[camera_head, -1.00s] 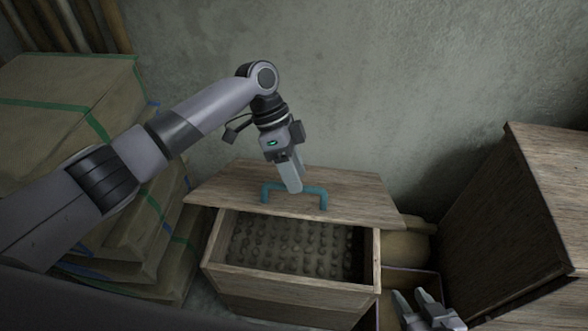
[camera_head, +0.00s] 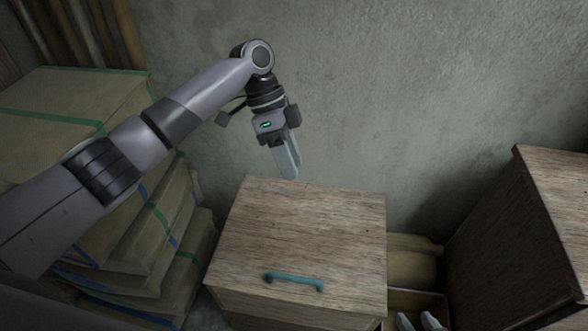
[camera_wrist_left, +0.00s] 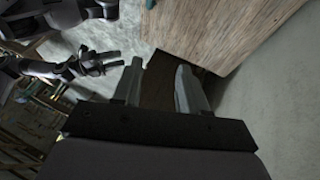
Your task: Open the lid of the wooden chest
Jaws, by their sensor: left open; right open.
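The wooden chest (camera_head: 240,305) stands at the lower middle of the head view. Its plank lid (camera_head: 300,225) lies down over the box and hides the inside. A teal handle (camera_head: 294,281) sits on the lid near its front edge. My left gripper (camera_head: 291,177) is open and empty just above and behind the lid's back edge, away from the handle. In the left wrist view its open fingers (camera_wrist_left: 157,82) are beside the lid (camera_wrist_left: 230,30). My right gripper (camera_head: 419,321) is open at the lower right, partly cut off.
Stacked sacks (camera_head: 165,250) with green and blue edging stand left of the chest. A tall wooden cabinet (camera_head: 530,230) stands at the right. A grey wall (camera_head: 400,90) rises behind. A pale sack (camera_head: 413,260) and an open box (camera_head: 430,300) lie between chest and cabinet.

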